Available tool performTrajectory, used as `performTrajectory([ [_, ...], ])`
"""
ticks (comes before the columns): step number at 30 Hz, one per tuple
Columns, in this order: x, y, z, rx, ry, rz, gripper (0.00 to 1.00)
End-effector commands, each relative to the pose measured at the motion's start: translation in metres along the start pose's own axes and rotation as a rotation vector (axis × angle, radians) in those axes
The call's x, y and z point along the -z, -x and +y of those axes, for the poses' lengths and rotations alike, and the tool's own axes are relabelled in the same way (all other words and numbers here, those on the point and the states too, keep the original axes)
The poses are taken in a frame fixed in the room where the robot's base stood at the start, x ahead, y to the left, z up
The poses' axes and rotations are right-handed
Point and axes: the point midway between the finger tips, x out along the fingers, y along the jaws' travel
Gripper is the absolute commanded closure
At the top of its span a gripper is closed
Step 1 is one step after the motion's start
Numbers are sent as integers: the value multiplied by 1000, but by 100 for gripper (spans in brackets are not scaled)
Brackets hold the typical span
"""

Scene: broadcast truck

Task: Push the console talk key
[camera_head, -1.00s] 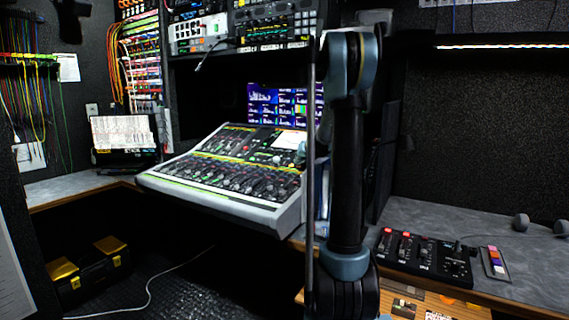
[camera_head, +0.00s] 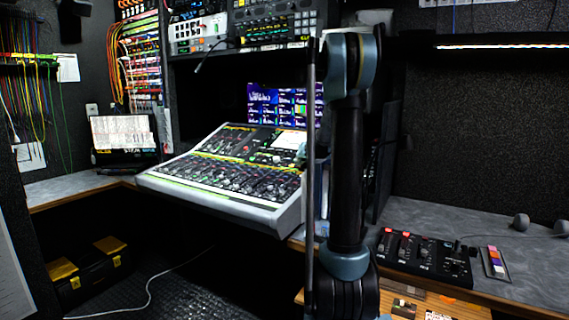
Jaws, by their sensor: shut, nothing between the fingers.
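A large mixing console (camera_head: 225,172) with a pale frame and rows of lit keys and faders stands at the centre, sloping up toward the back. A small black control box (camera_head: 425,257) with red-topped keys lies on the grey counter at the right. I cannot tell which single key is the talk key at this size. My arm (camera_head: 347,160) rises upright between the two and hides the console's right end and what lies behind it. My gripper cannot be made out; no fingers show at either the console or the box.
A monitor (camera_head: 283,104) glows behind the console. A laptop (camera_head: 123,134) sits on the left counter. A strip of coloured keys (camera_head: 495,262) lies right of the black box.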

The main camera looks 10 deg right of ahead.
Motion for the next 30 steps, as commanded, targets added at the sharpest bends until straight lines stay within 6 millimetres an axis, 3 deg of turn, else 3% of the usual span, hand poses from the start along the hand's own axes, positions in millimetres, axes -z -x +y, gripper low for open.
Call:
performTrajectory([
  [16, -1, -2, 1, 0, 0, 0, 100],
  [30, 7, 10, -8, 0, 1, 0, 100],
])
